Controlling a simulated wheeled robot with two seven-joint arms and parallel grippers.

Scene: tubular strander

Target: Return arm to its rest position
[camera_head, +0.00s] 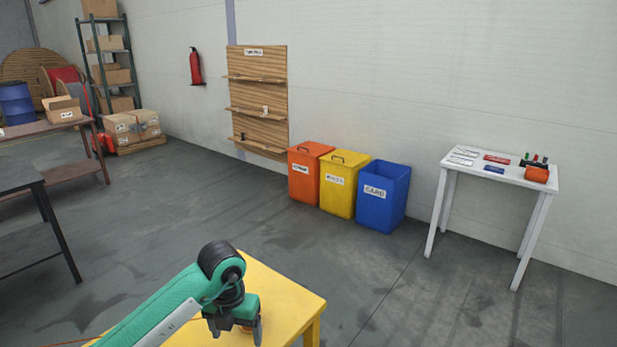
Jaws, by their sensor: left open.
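My left arm, green with dark joints, reaches in from the lower left of the head view. My left gripper (236,329) points down over the yellow table (290,297) near its right part. Its jaws are open. A small orange-brown thing shows behind or between the fingers, partly hidden, and I cannot tell whether the gripper touches it. My right gripper is not in view.
An orange bin (304,184), a yellow bin (338,197) and a blue bin (382,205) stand by the wall. A white table (540,182) with small items is at right. Dark tables (14,174) are at left. Open floor lies between.

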